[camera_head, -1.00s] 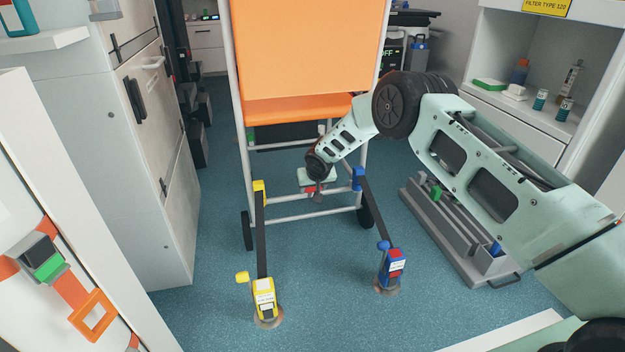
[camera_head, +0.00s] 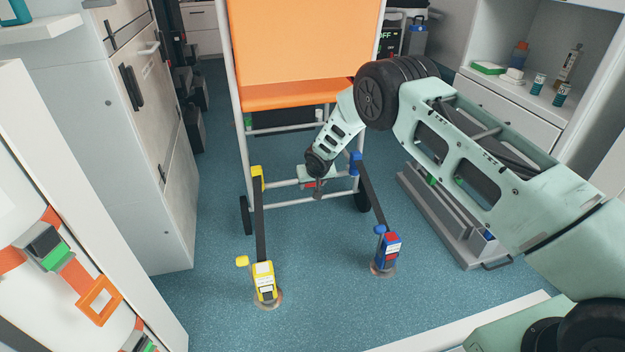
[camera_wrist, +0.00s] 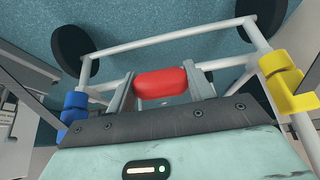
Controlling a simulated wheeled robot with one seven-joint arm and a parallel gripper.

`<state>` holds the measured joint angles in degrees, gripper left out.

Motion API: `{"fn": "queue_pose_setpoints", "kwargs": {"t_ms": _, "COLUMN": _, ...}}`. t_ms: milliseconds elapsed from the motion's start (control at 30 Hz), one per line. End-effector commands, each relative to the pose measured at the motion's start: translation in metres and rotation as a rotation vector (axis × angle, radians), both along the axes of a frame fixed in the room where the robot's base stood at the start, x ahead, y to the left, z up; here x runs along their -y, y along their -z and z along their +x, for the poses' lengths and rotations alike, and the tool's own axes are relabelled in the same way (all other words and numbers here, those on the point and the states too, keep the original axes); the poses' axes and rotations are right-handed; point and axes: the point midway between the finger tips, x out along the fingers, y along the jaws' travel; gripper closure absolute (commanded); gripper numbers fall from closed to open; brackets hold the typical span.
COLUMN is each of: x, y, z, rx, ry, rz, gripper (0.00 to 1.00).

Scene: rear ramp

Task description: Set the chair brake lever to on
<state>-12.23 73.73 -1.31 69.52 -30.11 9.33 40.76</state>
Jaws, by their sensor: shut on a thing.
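The chair (camera_head: 305,45) has an orange back and seat on a pale tube frame. Its red brake lever (camera_wrist: 162,83) sits between the two fingers of my gripper (camera_wrist: 160,88) in the wrist view. The fingers are closed on the lever from both sides. In the head view my gripper (camera_head: 316,186) is low at the chair's rear frame, between its wheels, and the lever is mostly hidden by my wrist. No on or off marking on the lever can be read.
A yellow strap anchor (camera_head: 263,283) and a blue strap anchor (camera_head: 387,252) stand on the floor, their black straps running to the chair frame. A grey ramp-like tray (camera_head: 450,220) lies at right. A white cabinet (camera_head: 150,190) stands at left.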

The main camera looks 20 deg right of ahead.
Motion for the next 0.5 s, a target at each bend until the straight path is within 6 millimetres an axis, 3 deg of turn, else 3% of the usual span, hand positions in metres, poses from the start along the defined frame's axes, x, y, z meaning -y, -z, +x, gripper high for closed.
{"fn": "queue_pose_setpoints", "kwargs": {"t_ms": 33, "x": 0.001, "y": 0.006, "z": -0.004, "rx": -0.01, "ry": 0.002, "rz": -0.003, "gripper": 0.88}}
{"fn": "queue_pose_setpoints", "kwargs": {"t_ms": 67, "x": 0.001, "y": 0.005, "z": -0.003, "rx": -0.01, "ry": 0.002, "rz": -0.003, "gripper": 0.45}}
{"fn": "queue_pose_setpoints", "kwargs": {"t_ms": 133, "x": 0.001, "y": 0.005, "z": -0.003, "rx": -0.009, "ry": 0.001, "rz": -0.003, "gripper": 0.25}}
{"fn": "queue_pose_setpoints", "kwargs": {"t_ms": 500, "x": 0.0, "y": -0.005, "z": -0.002, "rx": -0.001, "ry": -0.001, "rz": 0.0, "gripper": 0.25}}
